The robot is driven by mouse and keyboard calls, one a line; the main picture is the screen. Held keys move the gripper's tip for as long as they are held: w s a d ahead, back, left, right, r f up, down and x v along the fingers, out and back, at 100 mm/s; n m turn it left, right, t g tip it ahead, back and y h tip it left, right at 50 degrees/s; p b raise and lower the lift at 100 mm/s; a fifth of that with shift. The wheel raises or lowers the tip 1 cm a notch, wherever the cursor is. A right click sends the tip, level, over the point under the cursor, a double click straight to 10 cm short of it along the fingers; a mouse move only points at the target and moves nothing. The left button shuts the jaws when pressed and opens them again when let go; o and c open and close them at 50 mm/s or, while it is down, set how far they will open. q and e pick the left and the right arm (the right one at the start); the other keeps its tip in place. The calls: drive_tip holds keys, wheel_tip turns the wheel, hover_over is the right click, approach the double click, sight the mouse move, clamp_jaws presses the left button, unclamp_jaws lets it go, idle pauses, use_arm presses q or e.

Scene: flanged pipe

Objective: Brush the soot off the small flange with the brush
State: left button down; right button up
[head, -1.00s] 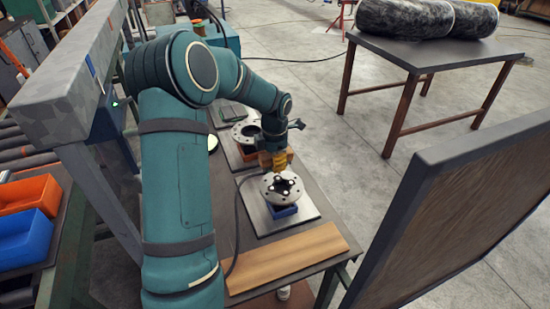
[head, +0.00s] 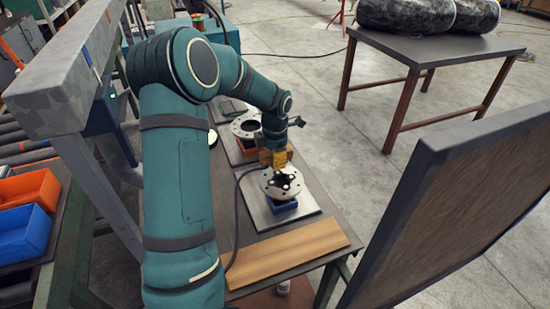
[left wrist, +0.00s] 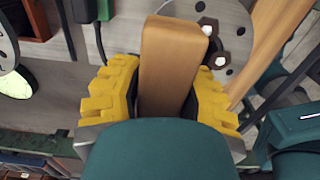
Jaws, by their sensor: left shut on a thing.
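The small flange (head: 270,191) is a pale round ring with holes and dark patches around its centre. It sits on a blue block (head: 283,206) on a grey plate. It also shows at the upper right of the left wrist view (left wrist: 238,47). My left gripper (head: 277,161) is just behind the flange's far rim, its yellow fingers shut on the brush. The brush's brown handle (left wrist: 168,55) lies between both fingers in the left wrist view. The bristles are hidden, so I cannot tell whether they touch the flange. My right gripper is not in view.
A larger flange (head: 242,128) stands farther back on an orange-red block. A wooden board (head: 290,257) lies along the bench's near edge. A dark cable (head: 237,215) runs left of the grey plate (head: 262,220). A brown panel (head: 460,210) stands at the right.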

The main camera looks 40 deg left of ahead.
use_arm(q)
drive_tip(key=shift+f+b, duration=1.3)
drive_tip(key=shift+f, duration=0.4)
drive_tip(key=shift+d, duration=0.1)
